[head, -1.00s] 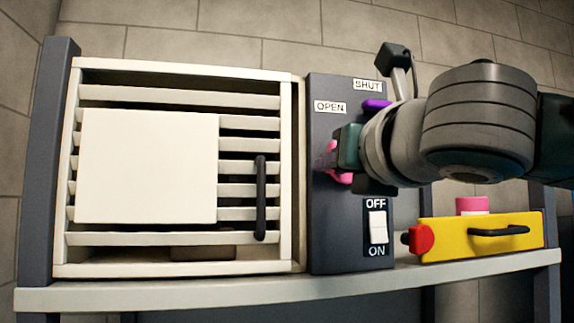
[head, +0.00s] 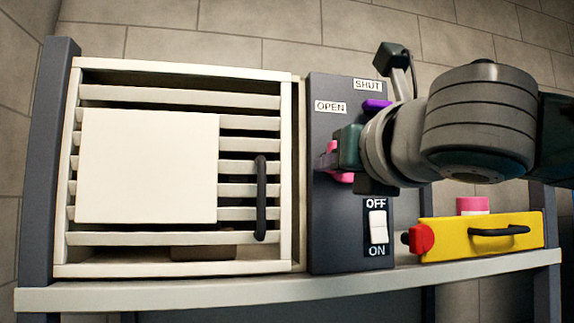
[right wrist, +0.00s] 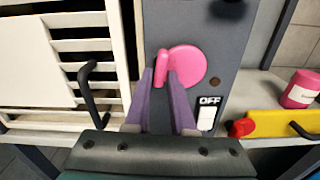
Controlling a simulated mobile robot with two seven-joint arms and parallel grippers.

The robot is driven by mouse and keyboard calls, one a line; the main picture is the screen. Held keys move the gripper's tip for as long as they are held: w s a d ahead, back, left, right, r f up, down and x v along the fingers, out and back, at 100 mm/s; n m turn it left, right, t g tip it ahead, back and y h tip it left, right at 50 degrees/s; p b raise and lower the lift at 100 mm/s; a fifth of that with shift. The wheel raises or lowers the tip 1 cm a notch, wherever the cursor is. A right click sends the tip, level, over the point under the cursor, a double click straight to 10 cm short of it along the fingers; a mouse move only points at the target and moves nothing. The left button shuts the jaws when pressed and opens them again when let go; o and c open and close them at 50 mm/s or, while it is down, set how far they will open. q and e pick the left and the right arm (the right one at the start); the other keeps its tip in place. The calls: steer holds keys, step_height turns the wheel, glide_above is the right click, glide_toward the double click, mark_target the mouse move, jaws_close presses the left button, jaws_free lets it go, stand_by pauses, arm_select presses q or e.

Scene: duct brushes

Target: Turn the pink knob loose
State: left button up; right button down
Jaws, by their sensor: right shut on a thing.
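The pink knob (right wrist: 190,65) is a round disc with a raised grip bar, on the dark panel (right wrist: 225,18). Its bar stands upright between the purple fingers of my right gripper (right wrist: 163,80), which is shut on it. In the head view, pink edges of the knob (head: 341,177) show beside my right gripper (head: 347,150), which hides most of it. I cannot tell how far the knob is turned. My left gripper is not in view.
Left of the panel is a white slatted grille (head: 250,101) with a black handle (head: 260,198). A purple part (head: 377,105) sits near OPEN and SHUT labels. Below are a white OFF/ON switch (head: 378,227) and a yellow box (head: 450,241) with a red knob (head: 421,238).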

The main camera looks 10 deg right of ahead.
steer(key=shift+d+r, duration=0.15)
steer(key=shift+r, duration=0.1)
steer(key=c, duration=1)
jaws_free()
steer(key=shift+o, duration=0.7)
steer(key=shift+f, duration=0.15)
steer(key=s, duration=1)
steer(key=shift+d, duration=0.1)
